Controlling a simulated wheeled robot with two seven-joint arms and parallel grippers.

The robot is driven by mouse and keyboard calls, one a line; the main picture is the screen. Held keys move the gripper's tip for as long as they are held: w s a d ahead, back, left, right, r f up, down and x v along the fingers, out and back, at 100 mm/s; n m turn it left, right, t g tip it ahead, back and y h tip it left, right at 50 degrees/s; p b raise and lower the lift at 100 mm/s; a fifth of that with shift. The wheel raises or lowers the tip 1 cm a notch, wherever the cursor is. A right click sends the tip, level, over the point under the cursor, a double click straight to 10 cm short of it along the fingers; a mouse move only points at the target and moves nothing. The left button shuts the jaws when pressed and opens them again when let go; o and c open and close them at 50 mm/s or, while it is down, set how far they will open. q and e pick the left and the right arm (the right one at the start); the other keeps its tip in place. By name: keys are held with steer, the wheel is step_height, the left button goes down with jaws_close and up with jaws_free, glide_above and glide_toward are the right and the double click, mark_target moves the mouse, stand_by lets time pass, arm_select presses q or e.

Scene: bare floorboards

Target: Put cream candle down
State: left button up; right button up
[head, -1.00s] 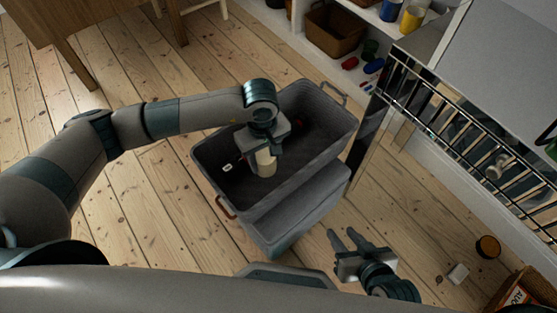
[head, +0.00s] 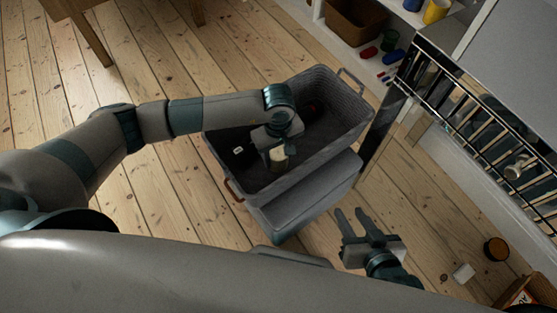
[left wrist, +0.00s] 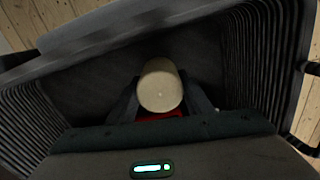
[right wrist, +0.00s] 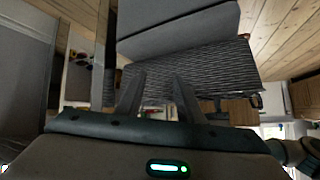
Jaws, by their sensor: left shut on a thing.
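The cream candle (head: 278,157) is a short pale cylinder held by my left gripper (head: 277,150). In the left wrist view the candle (left wrist: 160,86) sits between the two dark fingers, its round end facing the camera. The candle is over the open grey bin (head: 222,172), inside its rim as seen from the head. I cannot tell its exact height above the bin floor. My right gripper (head: 364,224) is open and empty, in front of the bin at the lower right.
A metal rack (head: 470,125) stands at the right. A dark round jar (head: 496,249) and a white block (head: 463,272) are on the floor. Floorboards at the left are clear.

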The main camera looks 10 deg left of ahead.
arm_select(q)
steer(key=shift+f, duration=0.2)
arm_select(e)
steer(key=shift+w+r, duration=0.1)
steer(key=shift+r, duration=0.05)
arm_select(q)
steer(key=shift+f, duration=0.5)
step_height(320, 180, down, 2)
steer(key=shift+f, duration=0.4)
arm_select(e)
steer(key=shift+w+a+r+t, duration=0.45)
steer(key=shift+a+r+t, duration=0.05)
steer(key=shift+r, duration=0.15)
arm_select(q)
steer(key=shift+b, duration=0.35)
arm_select(e)
steer(key=shift+w+r, duration=0.1)
steer(key=shift+w, duration=0.05)
